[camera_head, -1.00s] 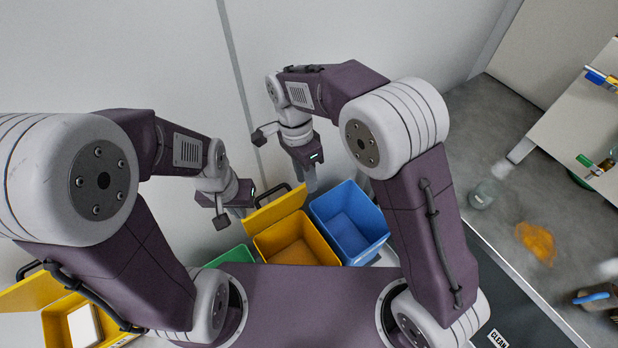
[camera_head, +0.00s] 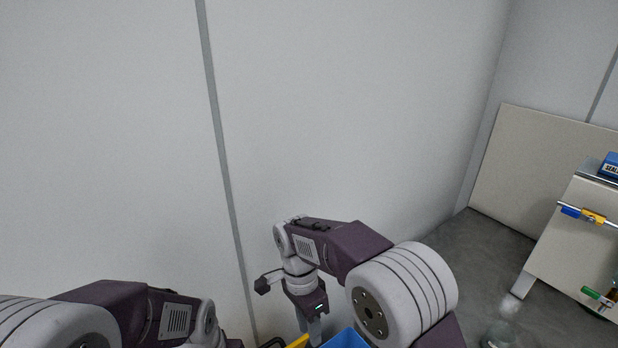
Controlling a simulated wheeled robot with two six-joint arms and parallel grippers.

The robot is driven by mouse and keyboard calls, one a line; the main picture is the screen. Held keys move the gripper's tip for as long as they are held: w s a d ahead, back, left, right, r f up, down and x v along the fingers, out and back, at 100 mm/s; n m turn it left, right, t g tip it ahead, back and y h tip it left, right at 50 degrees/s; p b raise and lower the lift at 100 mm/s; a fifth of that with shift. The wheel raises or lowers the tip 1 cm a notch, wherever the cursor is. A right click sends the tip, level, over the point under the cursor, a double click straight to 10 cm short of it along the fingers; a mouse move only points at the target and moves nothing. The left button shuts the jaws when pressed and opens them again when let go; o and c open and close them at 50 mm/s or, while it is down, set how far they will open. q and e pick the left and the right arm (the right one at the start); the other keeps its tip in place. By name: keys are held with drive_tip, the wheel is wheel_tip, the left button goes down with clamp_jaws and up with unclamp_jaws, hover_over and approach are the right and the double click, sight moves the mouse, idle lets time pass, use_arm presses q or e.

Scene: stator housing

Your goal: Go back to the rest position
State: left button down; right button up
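My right arm reaches in at the lower middle. Its gripper (camera_head: 314,329) points down near the bottom edge, in front of the pale wall. Its fingers show edge-on and small, so I cannot tell whether they are open or shut, and I see nothing held in them. My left arm (camera_head: 120,308) shows at the lower left, with its gripper cut off below the bottom edge.
A blue bin (camera_head: 346,340) and a yellow bin's edge (camera_head: 298,342) show below my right gripper. The pale wall (camera_head: 350,110) fills the middle. A white cabinet (camera_head: 570,245) stands at right, with a glass jar (camera_head: 498,334) on the grey floor.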

drive_tip(key=s+d+r+m+y, duration=0.1)
drive_tip(key=s+d+r+m, duration=0.15)
drive_tip(key=d, duration=0.95)
drive_tip(key=s+d+f+n+t, duration=0.3)
drive_tip(key=s+d+f+n, duration=0.3)
drive_tip(key=n, duration=0.7)
drive_tip(key=shift+f+y, duration=0.3)
drive_tip(key=shift+n, duration=0.25)
